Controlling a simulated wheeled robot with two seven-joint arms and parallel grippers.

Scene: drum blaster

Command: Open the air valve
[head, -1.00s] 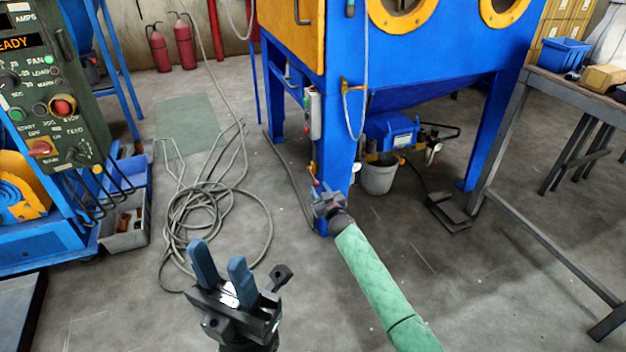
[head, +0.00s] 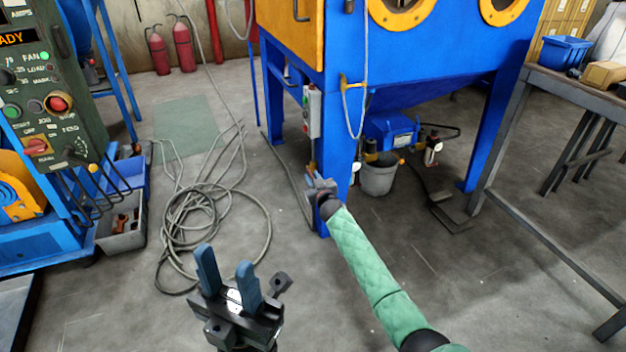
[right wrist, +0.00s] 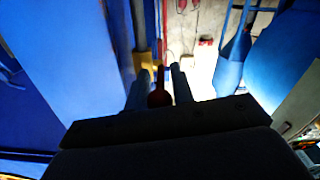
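The air valve is at the front left leg of the blue blast cabinet. In the head view my right gripper (head: 322,190) covers most of it. In the right wrist view a narrow dark red handle (right wrist: 160,88) stands between the two fingers of my right gripper (right wrist: 160,72). A yellow part (right wrist: 143,62) shows just beyond the left finger. The fingers look apart, with a small gap beside the handle's upper part. Dim light hides any contact lower down. My left gripper (head: 226,270) is open and empty above the floor, away from the valve.
The blue cabinet (head: 440,55) stands close beside my right gripper, with a grey switch box (head: 312,112) on its leg above. Coiled cable (head: 200,215) lies on the floor. A workbench (head: 580,90) stands right.

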